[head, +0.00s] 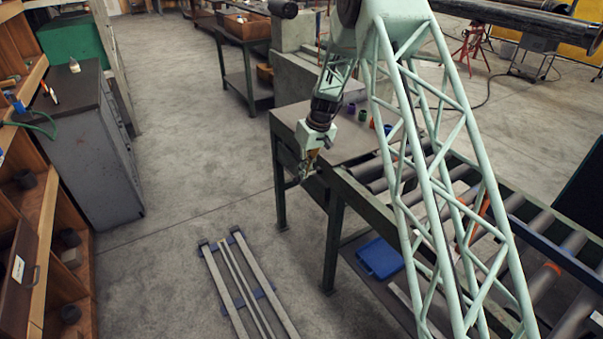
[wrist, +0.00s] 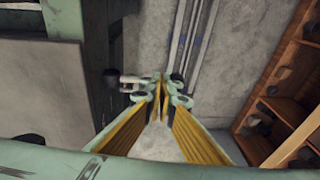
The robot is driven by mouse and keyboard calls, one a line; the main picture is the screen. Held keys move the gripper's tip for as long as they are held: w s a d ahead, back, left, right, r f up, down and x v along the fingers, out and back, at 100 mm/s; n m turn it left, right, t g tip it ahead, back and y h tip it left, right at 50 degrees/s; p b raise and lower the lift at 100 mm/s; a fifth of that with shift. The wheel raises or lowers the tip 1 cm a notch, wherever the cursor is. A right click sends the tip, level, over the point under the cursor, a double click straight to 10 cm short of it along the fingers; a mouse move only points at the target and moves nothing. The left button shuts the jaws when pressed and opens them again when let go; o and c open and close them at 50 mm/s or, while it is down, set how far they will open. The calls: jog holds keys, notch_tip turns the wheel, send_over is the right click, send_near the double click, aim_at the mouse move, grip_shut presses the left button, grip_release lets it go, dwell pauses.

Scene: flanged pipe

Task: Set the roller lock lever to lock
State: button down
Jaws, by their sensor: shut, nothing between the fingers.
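My gripper (head: 306,170) hangs at the left end of the green-framed roller table (head: 340,178), just off its edge, pointing down. In the wrist view its yellow fingers (wrist: 160,84) meet at the tips and hold nothing. A small dark knob (wrist: 111,76) shows beside the table's edge, just left of the fingertips. It may be the roller lock lever, but its shape and setting cannot be made out. I cannot tell whether my gripper touches it. In the head view my gripper and arm hide that spot.
Rollers (head: 540,228) run right behind my arm. Small coloured cups (head: 363,116) stand on the flat tabletop. A blue bin (head: 379,258) lies on the lower shelf. Long metal bars (head: 243,280) lie on the floor. Wooden shelves (head: 45,220) line the left.

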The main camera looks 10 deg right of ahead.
jog(key=shift+s+b+x, duration=0.15)
jog(key=shift+b+x, duration=0.65)
jog(key=shift+x, duration=0.1)
jog(key=shift+s+b+x, duration=0.2)
jog(key=shift+b+x, duration=0.6)
jog(key=shift+x, duration=0.1)
jog(key=shift+f, duration=0.1)
jog(key=shift+r, duration=0.2)
jog(key=s+a+r+p, duration=0.1)
jog(key=s+a+r, duration=0.1)
jog(key=r, duration=0.4)
jog(key=s+a+r, duration=0.3)
jog(key=r, duration=0.2)
jog(key=shift+r+p, duration=0.35)
jog(key=shift+p, duration=0.05)
jog(key=shift+s, duration=0.1)
